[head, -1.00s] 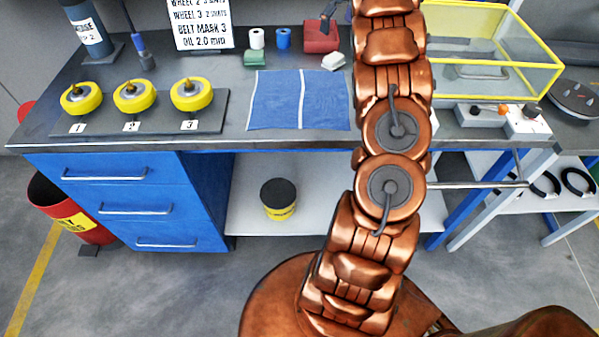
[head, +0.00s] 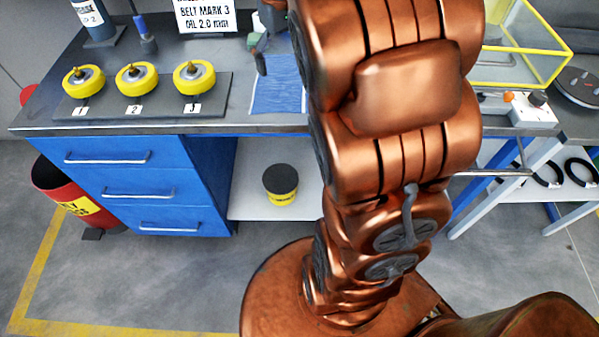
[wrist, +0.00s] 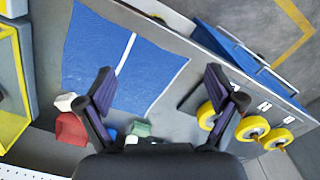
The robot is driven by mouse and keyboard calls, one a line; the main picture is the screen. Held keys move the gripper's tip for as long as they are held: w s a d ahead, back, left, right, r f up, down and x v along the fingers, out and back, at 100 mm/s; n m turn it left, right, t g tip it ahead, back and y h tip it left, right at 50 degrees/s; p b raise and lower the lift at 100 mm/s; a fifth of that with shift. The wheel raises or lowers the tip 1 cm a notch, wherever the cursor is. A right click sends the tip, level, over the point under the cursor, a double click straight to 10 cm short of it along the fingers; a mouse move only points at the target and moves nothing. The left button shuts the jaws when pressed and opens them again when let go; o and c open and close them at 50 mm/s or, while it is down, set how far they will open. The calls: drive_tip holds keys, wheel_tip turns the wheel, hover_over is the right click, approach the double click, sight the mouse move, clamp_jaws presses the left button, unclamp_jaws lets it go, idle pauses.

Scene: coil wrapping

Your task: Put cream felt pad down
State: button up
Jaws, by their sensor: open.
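The cream felt pad (wrist: 65,102) lies on the bench beside the red block (wrist: 72,128), near the corner of the blue mat (wrist: 125,60) in the wrist view. In the head view my arm hides it. My gripper (wrist: 159,72) is open, with nothing between its fingers, above the blue mat and bench. The pad is outside the fingers, to the left of the left finger. In the head view only part of the gripper shows, by the mat's back left corner; the mat (head: 275,90) is partly covered by my arm.
A rack (head: 140,112) with yellow wheels stands on the bench at left; it also shows at right in the wrist view. A yellow-edged clear case (head: 520,60) stands at right. The mat is clear.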

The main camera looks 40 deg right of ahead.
drive_tip(key=s+a+f, duration=0.3)
drive_tip(key=s+a, duration=0.1)
drive_tip(key=s, duration=0.3)
drive_tip(key=s+a+f+n+g, duration=0.1)
drive_tip(key=s+a+f, duration=0.1)
drive_tip(key=s+a, duration=0.3)
drive_tip(key=s+a+f, duration=0.3)
drive_tip(key=s+a, duration=0.1)
drive_tip(key=s, duration=0.6)
drive_tip(key=shift+s+a+f, duration=0.25)
drive_tip(key=shift+s+f, duration=0.05)
drive_tip(key=shift+s, duration=0.1)
drive_tip(key=shift+d, duration=0.1)
